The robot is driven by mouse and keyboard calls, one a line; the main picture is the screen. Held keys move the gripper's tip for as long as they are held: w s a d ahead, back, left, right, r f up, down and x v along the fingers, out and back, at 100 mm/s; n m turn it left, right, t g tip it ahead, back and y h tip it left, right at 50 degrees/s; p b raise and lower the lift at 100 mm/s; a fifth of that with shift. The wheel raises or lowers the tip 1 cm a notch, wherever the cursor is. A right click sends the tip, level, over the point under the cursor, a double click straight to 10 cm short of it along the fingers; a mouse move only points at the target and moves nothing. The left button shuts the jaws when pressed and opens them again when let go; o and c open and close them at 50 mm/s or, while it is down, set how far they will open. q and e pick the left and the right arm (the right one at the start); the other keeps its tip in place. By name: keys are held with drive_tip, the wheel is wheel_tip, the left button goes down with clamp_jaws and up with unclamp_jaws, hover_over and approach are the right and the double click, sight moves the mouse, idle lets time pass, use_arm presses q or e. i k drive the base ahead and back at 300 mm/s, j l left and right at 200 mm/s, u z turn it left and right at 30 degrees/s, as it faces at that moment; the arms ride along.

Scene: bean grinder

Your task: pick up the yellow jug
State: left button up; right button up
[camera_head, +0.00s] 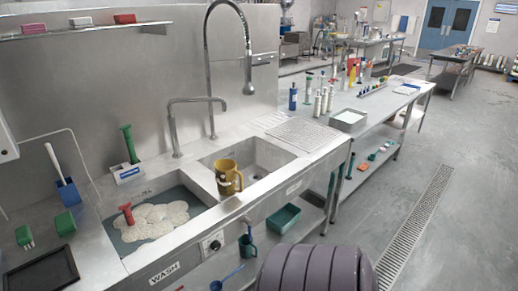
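The yellow jug (228,178) stands upright at the double sink, near the divider between the two basins. It is mustard yellow, with a handle on its right side. I cannot tell whether its base rests on the divider or inside the right basin (262,154). Nothing is holding it. Neither of my grippers is in view.
The left basin (194,210) holds foamy water and a red-handled tool (127,213). A tall curved faucet (206,75) and a lower tap (172,130) rise behind the basins. A ribbed dark grey rounded object (315,270) fills the front. The floor to the right is clear.

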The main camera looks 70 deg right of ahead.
sight(230, 180)
drive_tip(key=z, duration=0.45)
drive_tip(key=i+l+z, duration=0.1)
drive_tip(key=z, duration=0.35)
drive_tip(key=i+z, duration=0.1)
drive_tip(key=z, duration=0.85)
drive_tip(key=i+z, duration=0.1)
drive_tip(key=z, duration=0.35)
drive_tip(key=i+j+z, duration=0.1)
drive_tip(key=i+j, duration=0.65)
drive_tip(key=i+l+u, duration=0.2)
drive_tip(key=i+l, duration=0.2)
drive_tip(key=l, duration=0.25)
drive_tip(key=i+l+u, duration=0.1)
drive_tip(key=l, duration=0.25)
drive_tip(key=i+l+u, duration=0.1)
drive_tip(key=i+l, duration=0.15)
drive_tip(key=i+l+u, duration=0.1)
drive_tip(key=l, duration=0.35)
drive_tip(key=i, duration=0.1)
